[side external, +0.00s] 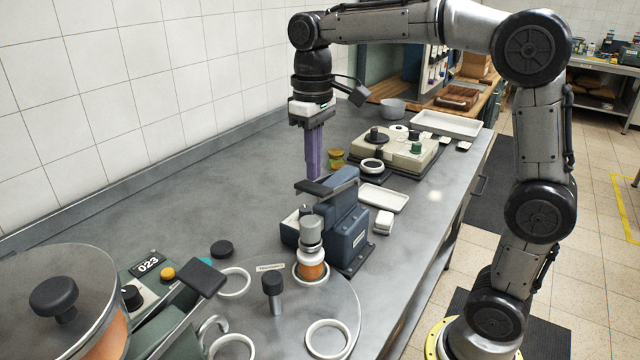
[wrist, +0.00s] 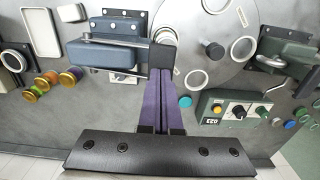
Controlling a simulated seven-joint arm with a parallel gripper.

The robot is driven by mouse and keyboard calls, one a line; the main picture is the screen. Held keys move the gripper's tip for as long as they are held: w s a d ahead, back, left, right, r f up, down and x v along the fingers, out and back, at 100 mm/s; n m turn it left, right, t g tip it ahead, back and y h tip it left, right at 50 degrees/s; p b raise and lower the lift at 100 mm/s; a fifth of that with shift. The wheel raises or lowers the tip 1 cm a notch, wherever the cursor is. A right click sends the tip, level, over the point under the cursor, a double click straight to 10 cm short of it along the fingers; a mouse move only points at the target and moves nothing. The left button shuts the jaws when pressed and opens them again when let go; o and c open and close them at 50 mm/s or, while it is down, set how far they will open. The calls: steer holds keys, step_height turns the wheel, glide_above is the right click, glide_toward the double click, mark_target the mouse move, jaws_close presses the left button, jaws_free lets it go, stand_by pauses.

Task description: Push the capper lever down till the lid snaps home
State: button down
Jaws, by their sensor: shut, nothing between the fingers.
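The blue capper (side external: 345,232) stands on the bench; its body also shows in the wrist view (wrist: 102,57). Its lever (side external: 314,187) is raised above the body and ends in a flat black pad, seen in the wrist view (wrist: 160,56). Under the capper's metal head (side external: 311,229) stands a jar with orange contents (side external: 312,271) and a pale lid, seated in a white ring. My gripper (side external: 315,176) is shut and empty, its purple fingers pointing down at the lever pad. In the wrist view the fingertips (wrist: 160,77) meet the pad's edge; I cannot tell whether they touch.
A round turntable (side external: 300,335) with white rings and a black knob (side external: 272,284) lies in front. A green control box marked 023 (side external: 150,283) stands left. Behind are small yellow-lidded jars (side external: 336,160), a beige machine (side external: 395,150) and white trays (side external: 382,198).

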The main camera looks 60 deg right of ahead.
mark_target(313, 186)
steer(key=shift+f, duration=0.15)
steer(key=shift+f, duration=0.8)
steer(key=shift+a+f, duration=0.15)
steer(key=shift+f, duration=1.25)
steer(key=shift+r, duration=0.1)
steer(key=shift+r, duration=2.25)
steer(key=shift+r, duration=2.5)
